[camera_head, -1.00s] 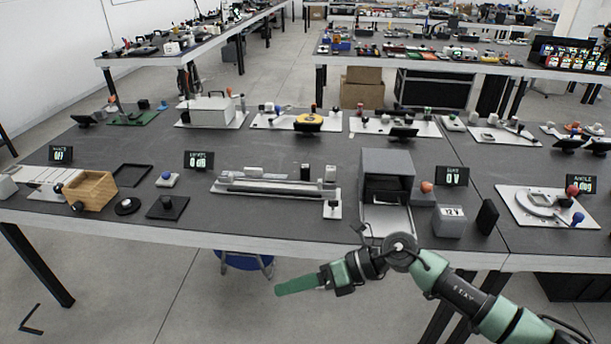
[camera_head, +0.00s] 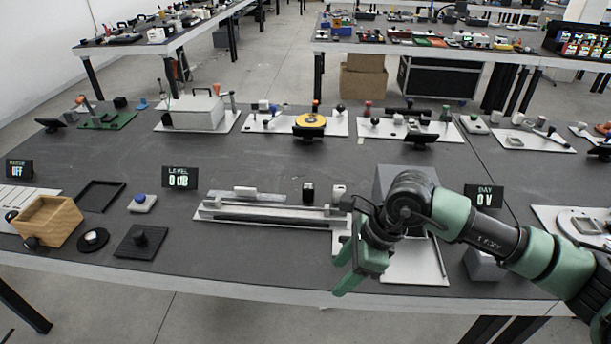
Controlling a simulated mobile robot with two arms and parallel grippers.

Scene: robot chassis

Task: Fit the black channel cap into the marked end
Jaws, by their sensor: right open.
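The channel fixture (camera_head: 262,216) is a long pale plate with metal rails and a dark groove, lying left to right at the middle of the table. A small black block (camera_head: 308,192), which looks like the cap, stands upright behind the rails near their right end. A pale block (camera_head: 338,192) stands beside it. I cannot make out an end marking. My right gripper (camera_head: 356,280) has green fingers, is open and points down at the front right of the fixture, apart from the black block. It and its wrist hide part of the fixture's right end. My left gripper is not in view.
A grey box (camera_head: 388,183) with a pale base (camera_head: 415,268) stands right of the fixture, partly behind my right arm.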

